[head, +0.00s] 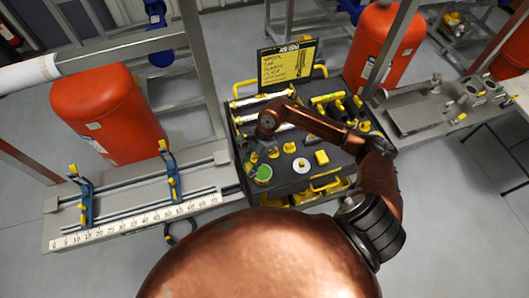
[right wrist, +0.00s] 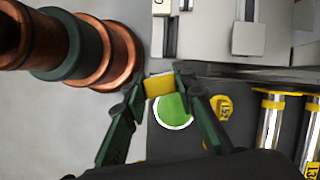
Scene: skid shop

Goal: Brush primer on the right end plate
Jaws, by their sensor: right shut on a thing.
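My right gripper (head: 260,152) is over the near left part of the dark tool cart, and it also shows in the right wrist view (right wrist: 161,84). Its green fingers are shut on a small yellow piece (right wrist: 159,86), which looks like part of the brush; bristles are not clear. A round pot with a green surface and pale rim (head: 263,174) stands on the cart close to the fingers. In the right wrist view the green pot (right wrist: 173,111) lies just below the yellow piece; contact cannot be told. I cannot make out which part is the right end plate. My left gripper is not in view.
The cart (head: 286,182) carries several yellow-marked tools and a yellow sign (head: 287,65). A bench with a ruler (head: 130,222) and blue clamps (head: 168,175) stands left. A red tank (head: 108,112) stands behind it. Another red tank (head: 385,45) and a grey plate (head: 413,113) are right.

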